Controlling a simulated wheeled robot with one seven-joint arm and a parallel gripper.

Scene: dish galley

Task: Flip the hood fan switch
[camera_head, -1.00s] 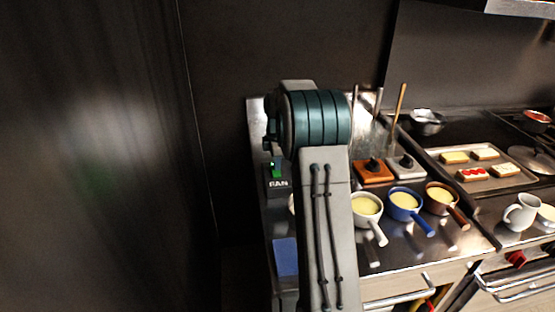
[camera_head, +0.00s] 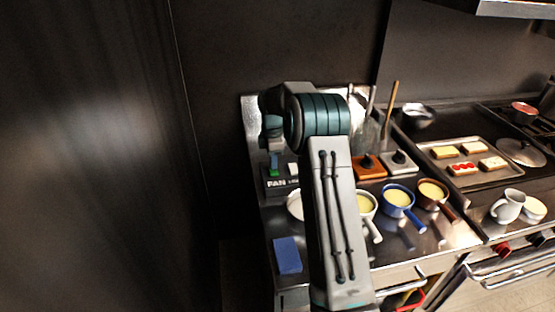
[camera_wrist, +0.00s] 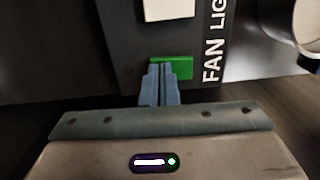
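The fan switch (camera_wrist: 181,66) is a green rocker on a dark switch box (camera_wrist: 122,62), beside the printed word FAN. It also shows in the head view (camera_head: 274,173), at the back left of the steel counter, partly covered by my gripper. My gripper (camera_wrist: 163,68) is shut and empty, its two blue-grey fingers side by side. Their tips overlap the left part of the green rocker in the wrist view; whether they touch it I cannot tell. A white light switch (camera_wrist: 168,10) sits on the same box, and also shows in the head view (camera_head: 293,169).
A blue cloth or pad (camera_head: 287,256) lies on the counter in front of the box. A white pan (camera_head: 367,206), a blue pan (camera_head: 398,198) and a brown pan (camera_head: 432,191) stand to the right. A dark wall panel rises on the left.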

